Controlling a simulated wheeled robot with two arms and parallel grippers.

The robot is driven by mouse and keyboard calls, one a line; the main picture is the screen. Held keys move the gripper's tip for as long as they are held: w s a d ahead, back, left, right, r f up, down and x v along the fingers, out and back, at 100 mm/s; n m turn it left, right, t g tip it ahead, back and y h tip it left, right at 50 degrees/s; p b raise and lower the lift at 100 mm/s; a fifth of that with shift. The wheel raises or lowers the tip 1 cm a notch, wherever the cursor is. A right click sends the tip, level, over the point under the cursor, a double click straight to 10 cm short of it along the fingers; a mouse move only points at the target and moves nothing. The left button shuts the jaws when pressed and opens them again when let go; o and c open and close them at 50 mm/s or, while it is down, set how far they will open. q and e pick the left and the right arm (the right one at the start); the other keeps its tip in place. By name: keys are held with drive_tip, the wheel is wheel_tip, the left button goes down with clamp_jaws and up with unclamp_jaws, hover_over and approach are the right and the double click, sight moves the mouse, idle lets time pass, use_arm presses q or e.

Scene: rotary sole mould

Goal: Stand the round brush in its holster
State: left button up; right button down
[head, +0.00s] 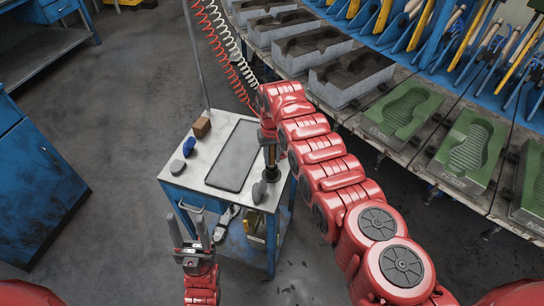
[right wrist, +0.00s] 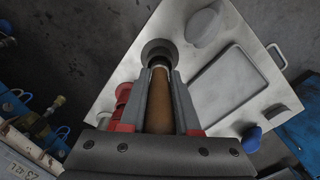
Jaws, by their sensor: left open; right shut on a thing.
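The round brush (head: 269,153) is upright above the right edge of the cart's top. In the right wrist view its brown handle (right wrist: 160,100) lies between the fingers of my right gripper (right wrist: 158,88), which is shut on it. The right gripper also shows in the head view (head: 268,138), largely covered by its arm. A dark round piece (right wrist: 157,48) surrounds the lower end of the brush; I cannot tell whether it is the holster or the bristle head. My left gripper (head: 194,232) is open and empty in front of the cart, apart from the brush.
The cart top (head: 212,135) carries a dark tray (head: 236,154), a brown block (head: 202,127), a blue item (head: 189,147) and a grey oval item (head: 259,191). Green moulds (head: 403,112) line the bench on the right. A coiled red hose (head: 222,45) hangs behind the cart.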

drive_tip(key=shift+f+b, duration=0.45)
drive_tip(key=shift+b, duration=0.05)
idle(0.4)
drive_tip(key=c, duration=0.5)
unclamp_jaws()
drive_tip(key=shift+c, duration=0.2)
drive_tip(key=shift+r, duration=0.15)
